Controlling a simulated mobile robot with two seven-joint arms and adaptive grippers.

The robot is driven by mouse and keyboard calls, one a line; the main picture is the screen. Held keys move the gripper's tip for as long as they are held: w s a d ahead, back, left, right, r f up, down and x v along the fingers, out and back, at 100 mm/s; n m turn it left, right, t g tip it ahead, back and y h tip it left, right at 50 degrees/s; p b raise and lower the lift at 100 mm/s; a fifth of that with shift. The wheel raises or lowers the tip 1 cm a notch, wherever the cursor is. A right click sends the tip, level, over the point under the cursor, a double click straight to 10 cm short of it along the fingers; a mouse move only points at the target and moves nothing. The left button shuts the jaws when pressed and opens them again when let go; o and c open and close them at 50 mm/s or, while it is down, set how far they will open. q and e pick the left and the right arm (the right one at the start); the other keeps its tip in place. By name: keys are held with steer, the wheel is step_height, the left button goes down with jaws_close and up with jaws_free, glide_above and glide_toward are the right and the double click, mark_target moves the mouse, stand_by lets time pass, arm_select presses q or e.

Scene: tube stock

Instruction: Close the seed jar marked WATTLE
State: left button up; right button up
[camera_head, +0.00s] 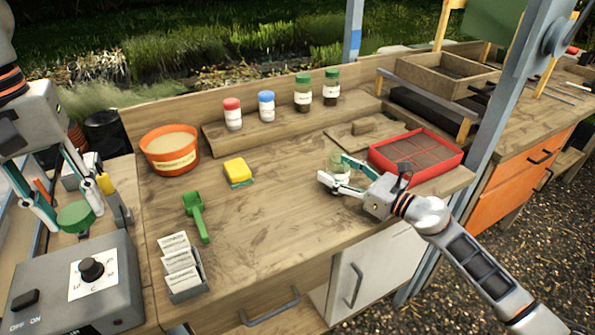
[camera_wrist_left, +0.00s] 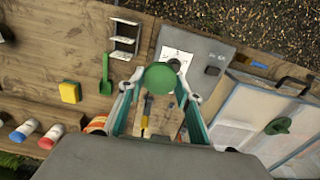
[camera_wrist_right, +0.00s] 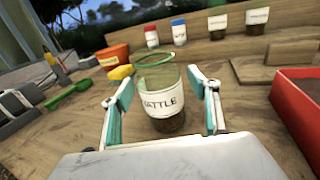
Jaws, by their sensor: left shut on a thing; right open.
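The glass jar labelled WATTLE (camera_wrist_right: 165,102) stands upright on the bench with dark contents low inside. Its top looks open, with a greenish rim. In the head view the jar (camera_head: 337,160) is partly hidden by my right gripper (camera_head: 334,174). My right gripper (camera_wrist_right: 160,88) is open, its fingers on either side of the jar. My left gripper (camera_head: 74,213) is shut on a round green lid (camera_head: 75,218), held up at the far left, away from the jar. The lid (camera_wrist_left: 160,76) also shows between the fingers in the left wrist view.
Red-lidded (camera_head: 232,114), blue-lidded (camera_head: 266,106) and two green-lidded jars (camera_head: 303,94) stand on the back shelf. A red tray (camera_head: 435,138) is right of the WATTLE jar. A sponge (camera_head: 238,172), green scoop (camera_head: 196,215) and orange pot (camera_head: 150,160) lie left. The bench middle is clear.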

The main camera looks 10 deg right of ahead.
steer(key=c, duration=1.4)
steer(key=shift+r, duration=0.1)
